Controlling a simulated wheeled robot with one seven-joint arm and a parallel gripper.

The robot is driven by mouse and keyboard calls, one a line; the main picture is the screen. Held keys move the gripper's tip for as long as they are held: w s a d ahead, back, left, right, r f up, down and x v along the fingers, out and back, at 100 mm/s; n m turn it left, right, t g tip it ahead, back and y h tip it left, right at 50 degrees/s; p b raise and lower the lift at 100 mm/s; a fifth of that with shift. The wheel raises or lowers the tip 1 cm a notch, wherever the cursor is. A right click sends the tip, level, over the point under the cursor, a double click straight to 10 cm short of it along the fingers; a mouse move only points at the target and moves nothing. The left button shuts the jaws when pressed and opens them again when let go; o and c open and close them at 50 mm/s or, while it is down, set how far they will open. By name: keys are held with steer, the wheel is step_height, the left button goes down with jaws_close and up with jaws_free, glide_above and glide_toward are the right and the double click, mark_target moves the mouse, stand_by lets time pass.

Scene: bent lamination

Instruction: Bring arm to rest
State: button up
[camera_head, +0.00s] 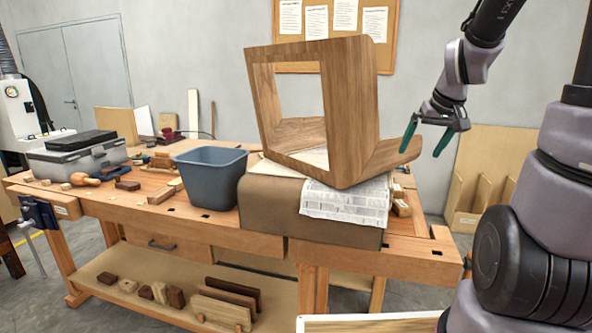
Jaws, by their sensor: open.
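My gripper (426,141) is at the right of the view, with its two green fingers spread apart and nothing between them. It hangs in the air just right of the bent wooden piece (357,115), near that piece's curved right end. I cannot tell from this one view how far apart they are in depth. The wooden piece has a square frame-like opening and a curved lip at the lower right. It rests tilted on a brown block (270,205) on the workbench (422,253). A sheet of newspaper (345,202) lies under it and hangs over the block's front.
A blue-grey bin (209,178) stands left of the block. A grey toolbox (75,155) and several small wood pieces lie on the bench's left part. Wood offcuts lie on the lower shelf (120,273). A plywood rack (487,180) stands behind at the right. A pinboard (335,37) hangs on the wall.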

steer(key=s+a+r+m, duration=0.1)
steer(key=s+a+r, duration=0.2)
steer(key=s+r, duration=0.2)
steer(key=s+a+r+m+t+y, duration=0.1)
steer(key=s+a+r+m, duration=0.1)
steer(key=s+r, duration=0.4)
steer(key=s+a, duration=0.1)
steer(key=s, duration=0.4)
steer(key=shift+a+t, duration=0.25)
steer(key=shift+t, duration=0.05)
steer(key=shift+r, duration=0.1)
